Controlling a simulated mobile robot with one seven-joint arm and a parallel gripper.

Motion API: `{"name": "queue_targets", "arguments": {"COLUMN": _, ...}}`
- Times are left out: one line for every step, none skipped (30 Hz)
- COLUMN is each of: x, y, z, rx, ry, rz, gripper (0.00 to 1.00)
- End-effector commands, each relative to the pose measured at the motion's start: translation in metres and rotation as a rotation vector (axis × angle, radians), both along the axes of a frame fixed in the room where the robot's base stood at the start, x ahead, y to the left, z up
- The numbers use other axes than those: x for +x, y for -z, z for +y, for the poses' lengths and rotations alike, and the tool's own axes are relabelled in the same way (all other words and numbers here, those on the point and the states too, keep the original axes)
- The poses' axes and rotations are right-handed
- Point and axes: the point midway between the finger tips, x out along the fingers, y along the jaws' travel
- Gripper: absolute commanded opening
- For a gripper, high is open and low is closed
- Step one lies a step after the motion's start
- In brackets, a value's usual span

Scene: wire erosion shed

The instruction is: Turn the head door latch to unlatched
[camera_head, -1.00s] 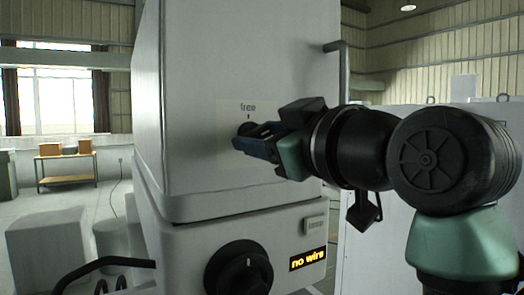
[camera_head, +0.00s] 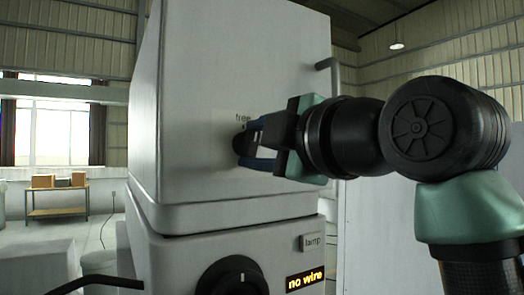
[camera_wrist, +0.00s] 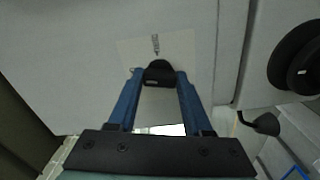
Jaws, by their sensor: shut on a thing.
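The head door latch is a small black knob (camera_wrist: 160,70) on a pale label plate (camera_wrist: 128,47) on the white machine head (camera_head: 235,60). In the head view the word "free" (camera_head: 243,117) shows just above it, and the fingers hide most of the knob. My gripper (camera_head: 244,148) reaches in from the right. In the wrist view its two blue fingers (camera_wrist: 159,78) are shut on the black latch, one on each side. The angle of the latch is hard to read.
A black door handle (camera_head: 329,75) sticks out at the head's upper right edge.

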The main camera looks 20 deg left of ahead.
Motion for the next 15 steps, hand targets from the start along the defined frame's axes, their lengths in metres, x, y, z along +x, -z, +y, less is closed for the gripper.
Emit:
{"name": "queue_targets", "arguments": {"x": -0.0006, "y": 0.0002, "z": 0.0002, "rx": -0.022, "ry": -0.001, "rz": -0.030, "gripper": 0.00}}
{"name": "queue_targets", "arguments": {"x": -0.0006, "y": 0.0002, "z": 0.0002, "rx": -0.034, "ry": -0.001, "rz": -0.046, "gripper": 0.00}}
{"name": "queue_targets", "arguments": {"x": -0.0005, "y": 0.0002, "z": 0.0003, "rx": -0.051, "ry": -0.001, "rz": -0.067, "gripper": 0.00}}
{"name": "queue_targets", "arguments": {"x": -0.0004, "y": 0.0002, "z": 0.0002, "rx": -0.062, "ry": -0.001, "rz": -0.082, "gripper": 0.00}}
{"name": "queue_targets", "arguments": {"x": -0.0004, "y": 0.0002, "z": 0.0002, "rx": -0.073, "ry": -0.001, "rz": -0.095, "gripper": 0.00}}
{"name": "queue_targets", "arguments": {"x": -0.0004, "y": 0.0002, "z": 0.0002, "rx": -0.086, "ry": -0.001, "rz": -0.113, "gripper": 0.00}}
{"name": "queue_targets", "arguments": {"x": -0.0004, "y": 0.0001, "z": 0.0002, "rx": -0.096, "ry": -0.001, "rz": -0.125, "gripper": 0.00}}
{"name": "queue_targets", "arguments": {"x": -0.0004, "y": 0.0001, "z": 0.0002, "rx": -0.104, "ry": -0.001, "rz": -0.136, "gripper": 0.00}}
{"name": "queue_targets", "arguments": {"x": -0.0004, "y": 0.0001, "z": 0.0002, "rx": -0.114, "ry": -0.001, "rz": -0.148, "gripper": 0.00}}
{"name": "queue_targets", "arguments": {"x": -0.0004, "y": 0.0000, "z": 0.0001, "rx": -0.122, "ry": -0.001, "rz": -0.158, "gripper": 0.00}}
{"name": "queue_targets", "arguments": {"x": -0.0005, "y": 0.0000, "z": 0.0002, "rx": -0.128, "ry": -0.001, "rz": -0.166, "gripper": 0.00}}
{"name": "queue_targets", "arguments": {"x": -0.0005, "y": -0.0001, "z": 0.0001, "rx": -0.135, "ry": -0.001, "rz": -0.175, "gripper": 0.00}}
{"name": "queue_targets", "arguments": {"x": -0.0005, "y": -0.0001, "z": 0.0001, "rx": -0.141, "ry": -0.001, "rz": -0.182, "gripper": 0.00}}
{"name": "queue_targets", "arguments": {"x": -0.0005, "y": -0.0002, "z": 0.0001, "rx": -0.145, "ry": -0.001, "rz": -0.188, "gripper": 0.00}}
{"name": "queue_targets", "arguments": {"x": -0.0005, "y": -0.0002, "z": 0.0003, "rx": -0.149, "ry": -0.001, "rz": -0.193, "gripper": 0.00}}
